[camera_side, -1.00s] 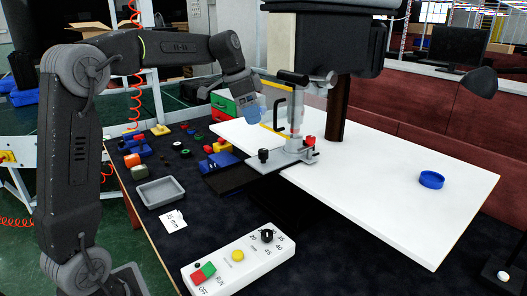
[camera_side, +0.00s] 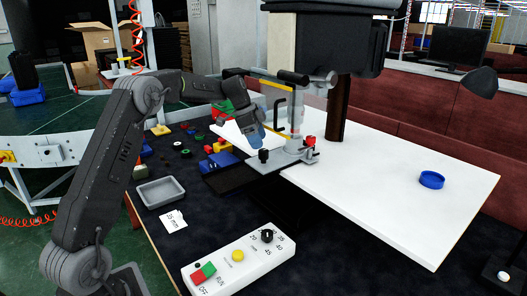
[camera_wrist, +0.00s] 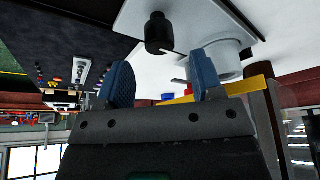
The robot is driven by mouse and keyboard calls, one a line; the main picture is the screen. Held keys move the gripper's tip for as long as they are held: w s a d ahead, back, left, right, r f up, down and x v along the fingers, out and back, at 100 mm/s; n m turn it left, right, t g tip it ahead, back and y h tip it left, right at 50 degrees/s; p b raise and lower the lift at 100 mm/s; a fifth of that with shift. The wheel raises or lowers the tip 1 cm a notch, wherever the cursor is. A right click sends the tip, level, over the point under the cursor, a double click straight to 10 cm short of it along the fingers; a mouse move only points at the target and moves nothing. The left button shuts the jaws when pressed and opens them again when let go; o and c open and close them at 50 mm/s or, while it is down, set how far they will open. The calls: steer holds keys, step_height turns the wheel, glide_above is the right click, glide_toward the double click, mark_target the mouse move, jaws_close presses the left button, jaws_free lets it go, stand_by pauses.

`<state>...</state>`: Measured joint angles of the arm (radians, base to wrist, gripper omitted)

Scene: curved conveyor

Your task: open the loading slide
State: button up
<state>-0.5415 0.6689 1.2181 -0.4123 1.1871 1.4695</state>
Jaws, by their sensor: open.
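The loading slide appears to be the grey plate (camera_side: 277,166) with a black knob (camera_side: 263,156) standing upright on it, beside the clear cylinder (camera_side: 292,130) of the machine. My gripper (camera_side: 257,138) is just above and left of the knob, its blue fingers pointing down at a tilt. In the wrist view my gripper (camera_wrist: 162,75) is open, with two blue ribbed fingers apart and nothing between them. The black knob (camera_wrist: 159,34) shows beyond the fingertips, in line with the gap and not touching them.
A yellow-edged guard (camera_side: 272,83) with a black handle (camera_side: 281,118) stands close behind my gripper. A blue block (camera_side: 221,160) and small coloured parts lie to the left.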

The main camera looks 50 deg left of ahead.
mark_target(263, 150)
steer(key=shift+x, duration=2.4)
jaws_close()
